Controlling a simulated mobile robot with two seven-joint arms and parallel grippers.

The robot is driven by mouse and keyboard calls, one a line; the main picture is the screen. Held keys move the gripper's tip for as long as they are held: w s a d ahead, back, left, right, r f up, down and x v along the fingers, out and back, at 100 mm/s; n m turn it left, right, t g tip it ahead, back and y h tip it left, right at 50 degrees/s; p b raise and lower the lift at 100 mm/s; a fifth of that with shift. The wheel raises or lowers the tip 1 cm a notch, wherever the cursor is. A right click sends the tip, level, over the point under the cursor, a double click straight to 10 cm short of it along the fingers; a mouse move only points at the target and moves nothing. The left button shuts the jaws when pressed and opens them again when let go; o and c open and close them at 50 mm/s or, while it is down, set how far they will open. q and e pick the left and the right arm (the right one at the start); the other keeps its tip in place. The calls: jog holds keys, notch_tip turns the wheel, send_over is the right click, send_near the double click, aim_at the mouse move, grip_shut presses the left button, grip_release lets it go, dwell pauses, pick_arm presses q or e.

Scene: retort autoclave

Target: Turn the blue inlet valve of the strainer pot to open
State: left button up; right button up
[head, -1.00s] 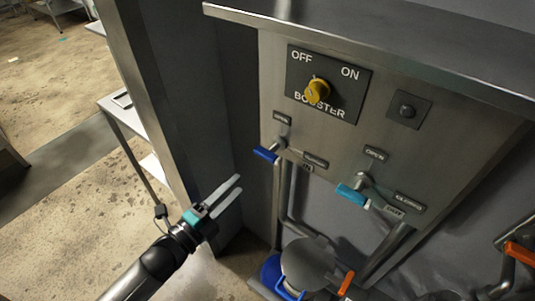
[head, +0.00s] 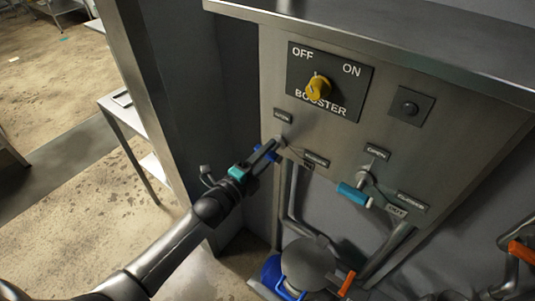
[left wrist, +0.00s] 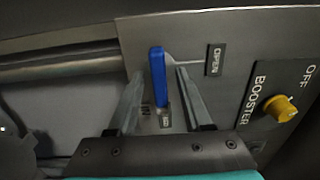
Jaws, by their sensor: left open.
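The blue inlet valve lever (head: 262,155) sits at the left of the steel panel, mostly hidden behind my left gripper in the head view. In the left wrist view the blue lever (left wrist: 157,72) lies between the two fingers of my left gripper (left wrist: 155,90), which are open, with a gap to the lever on each side. My left gripper (head: 272,146) is at the valve in the head view. An OPEN label (left wrist: 214,59) and a second label (left wrist: 165,110) are near the lever. My right gripper is not in view.
A yellow BOOSTER knob (head: 319,88) is above on the panel (head: 385,135). A cyan-handled valve (head: 352,194) is to the right. The strainer pot lid (head: 307,262) and an orange handle (head: 346,284) are below. A steel post (head: 150,100) stands left of the panel.

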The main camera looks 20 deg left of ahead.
pick_arm(q)
jog(key=shift+c, duration=0.2)
grip_shut()
dwell(0.3)
